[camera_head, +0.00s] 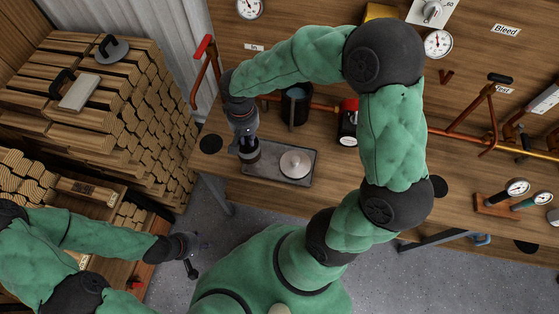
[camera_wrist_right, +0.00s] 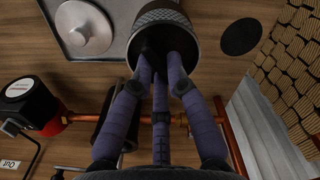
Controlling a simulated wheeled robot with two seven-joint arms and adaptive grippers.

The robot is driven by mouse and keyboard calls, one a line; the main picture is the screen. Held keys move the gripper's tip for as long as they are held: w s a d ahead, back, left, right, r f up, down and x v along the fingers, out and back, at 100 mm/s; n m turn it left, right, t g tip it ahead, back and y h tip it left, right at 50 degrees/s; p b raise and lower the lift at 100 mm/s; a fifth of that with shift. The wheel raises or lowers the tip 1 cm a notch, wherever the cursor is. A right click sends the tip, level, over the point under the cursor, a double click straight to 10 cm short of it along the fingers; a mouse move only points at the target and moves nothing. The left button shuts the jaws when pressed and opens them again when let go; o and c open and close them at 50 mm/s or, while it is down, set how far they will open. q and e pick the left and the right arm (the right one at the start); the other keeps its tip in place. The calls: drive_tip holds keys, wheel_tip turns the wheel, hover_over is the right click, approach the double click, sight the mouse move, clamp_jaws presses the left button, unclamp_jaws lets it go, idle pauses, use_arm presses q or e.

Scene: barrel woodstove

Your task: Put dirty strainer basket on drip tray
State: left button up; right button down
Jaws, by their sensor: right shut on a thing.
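The strainer basket (camera_head: 249,154) is dark and round. In the right wrist view the basket (camera_wrist_right: 165,17) shows a knurled or mesh band. My right gripper (camera_head: 245,136) is shut on it; in the right wrist view the fingers (camera_wrist_right: 160,65) reach into its dark opening. The grey drip tray (camera_head: 276,178) lies on the wooden bench, and the basket is at its left end. In the wrist view the basket overlaps the edge of the tray (camera_wrist_right: 70,45); I cannot tell whether they touch. My left gripper (camera_head: 192,256) is open and empty above the floor.
A round silver lid-like piece (camera_head: 296,164) sits on the tray's right part, also in the wrist view (camera_wrist_right: 85,28). A dark cup (camera_head: 295,104) and a red-black device (camera_head: 348,122) stand behind. Copper pipe (camera_head: 325,107) runs along the back. Firewood stacks (camera_head: 130,110) stand left.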

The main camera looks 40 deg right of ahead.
drive_tip(key=s+d+r+m, duration=0.1)
drive_tip(key=s+r+m, duration=0.2)
drive_tip(key=s, duration=0.4)
drive_tip(key=s+d+r+m, duration=0.1)
drive_tip(key=s+r+m, duration=0.1)
drive_tip(key=s+m, duration=0.35)
drive_tip(key=w+d+f+n+b, duration=0.1)
drive_tip(key=w+d+f+b, duration=0.1)
drive_tip(key=w+f+b, duration=0.4)
drive_tip(key=shift+w+d+f+n, duration=0.35)
drive_tip(key=shift+w+f, duration=2.5)
drive_tip(key=shift+f, duration=0.5)
drive_tip(key=shift+f, duration=0.2)
drive_tip(key=c, duration=1.2)
unclamp_jaws()
drive_tip(key=shift+r, duration=0.2)
